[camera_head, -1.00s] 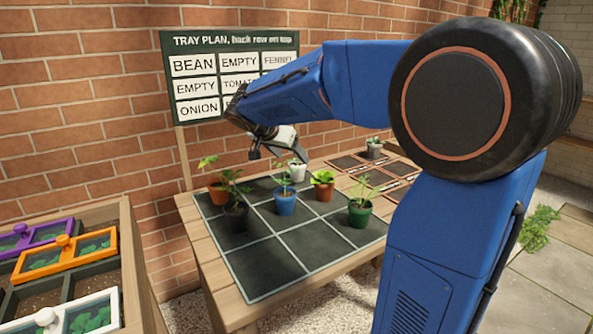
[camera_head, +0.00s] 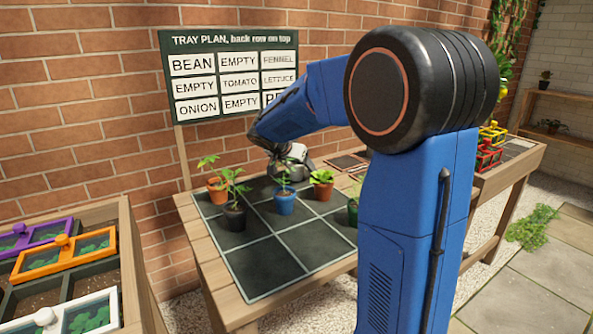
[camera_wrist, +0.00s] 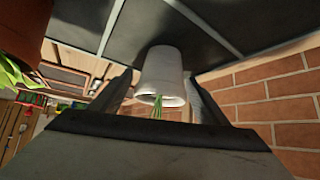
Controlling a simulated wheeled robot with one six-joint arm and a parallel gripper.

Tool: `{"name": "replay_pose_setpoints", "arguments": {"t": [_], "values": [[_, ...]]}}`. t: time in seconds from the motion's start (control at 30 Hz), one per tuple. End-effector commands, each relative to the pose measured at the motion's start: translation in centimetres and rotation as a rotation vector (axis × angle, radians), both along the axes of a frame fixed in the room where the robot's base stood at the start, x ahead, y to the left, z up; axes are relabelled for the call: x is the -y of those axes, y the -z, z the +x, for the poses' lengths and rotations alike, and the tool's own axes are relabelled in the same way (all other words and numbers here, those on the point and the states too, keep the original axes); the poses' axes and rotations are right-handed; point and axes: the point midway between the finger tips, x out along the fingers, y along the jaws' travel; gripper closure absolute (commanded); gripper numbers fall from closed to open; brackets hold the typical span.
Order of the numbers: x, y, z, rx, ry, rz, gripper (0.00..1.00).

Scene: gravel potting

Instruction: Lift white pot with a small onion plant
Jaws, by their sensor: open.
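The white pot (camera_wrist: 164,70) shows in the wrist view, its rim towards me and a few thin green onion leaves (camera_wrist: 158,106) at its mouth. Its base meets the dark tray (camera_wrist: 190,30), which is at the top of this view. My gripper (camera_wrist: 160,78) is open, with one dark finger on each side of the pot. I cannot tell whether either finger touches it. In the head view my gripper (camera_head: 287,164) is low over the back of the tray (camera_head: 262,267), behind the blue pot, and hides the white pot.
A blue pot (camera_head: 285,204), a dark pot (camera_head: 235,217) and two terracotta pots (camera_head: 217,191) (camera_head: 322,190) stand near the gripper. A green pot (camera_head: 352,212) is partly behind my arm. The tray plan sign (camera_head: 236,82) and brick wall rise behind. The tray's front cells are empty.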

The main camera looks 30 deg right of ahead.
Motion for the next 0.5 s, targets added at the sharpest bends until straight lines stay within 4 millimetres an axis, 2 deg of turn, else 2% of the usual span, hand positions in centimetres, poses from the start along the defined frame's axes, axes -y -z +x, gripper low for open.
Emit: {"name": "replay_pose_setpoints", "arguments": {"t": [0.27, 0.43, 0.47, 0.5], "values": [[0.36, 0.40, 0.21, 0.000, -0.001, 0.000, 0.32], [0.35, 0.40, 0.20, 0.000, -0.001, 0.000, 0.70], [0.34, 0.40, 0.20, 0.000, -0.001, 0.000, 0.76], [0.34, 0.40, 0.20, 0.000, -0.001, 0.000, 0.76]]}}
